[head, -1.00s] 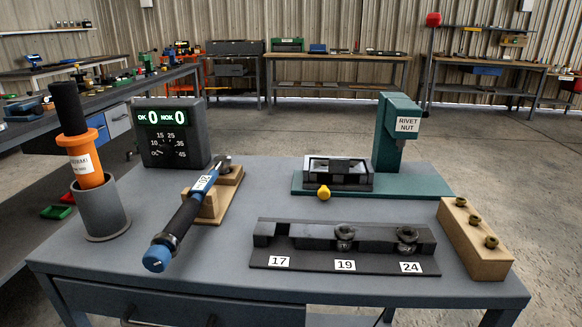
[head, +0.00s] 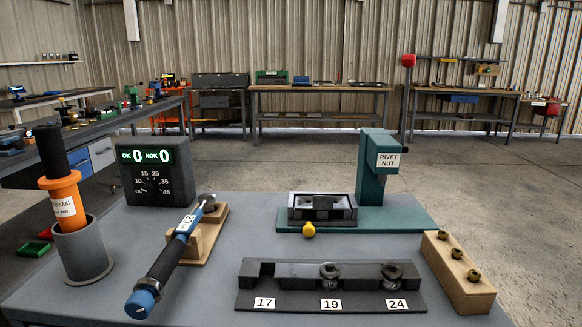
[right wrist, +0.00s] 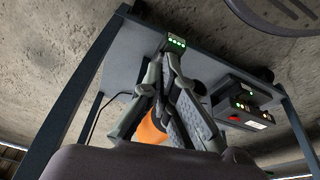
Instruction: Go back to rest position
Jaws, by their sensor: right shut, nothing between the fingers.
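My right gripper (right wrist: 170,62) shows in the right wrist view. Its fingers are together with nothing held between them. Behind the fingers there is a grey table (right wrist: 205,62), seen tilted, and an orange part (right wrist: 150,134) that the fingers partly hide. Neither gripper shows in the head view, and my left gripper is in no view. The grey workbench (head: 225,235) stands in front of me in the head view, clear of my arms.
On the bench stand an orange-and-black tool (head: 65,193) in a grey cup, a counter box (head: 158,170), a blue-and-black wrench (head: 170,260) on a wooden cradle, a green rivet nut press (head: 372,170), a black socket rack (head: 290,272) and a wooden block (head: 458,275).

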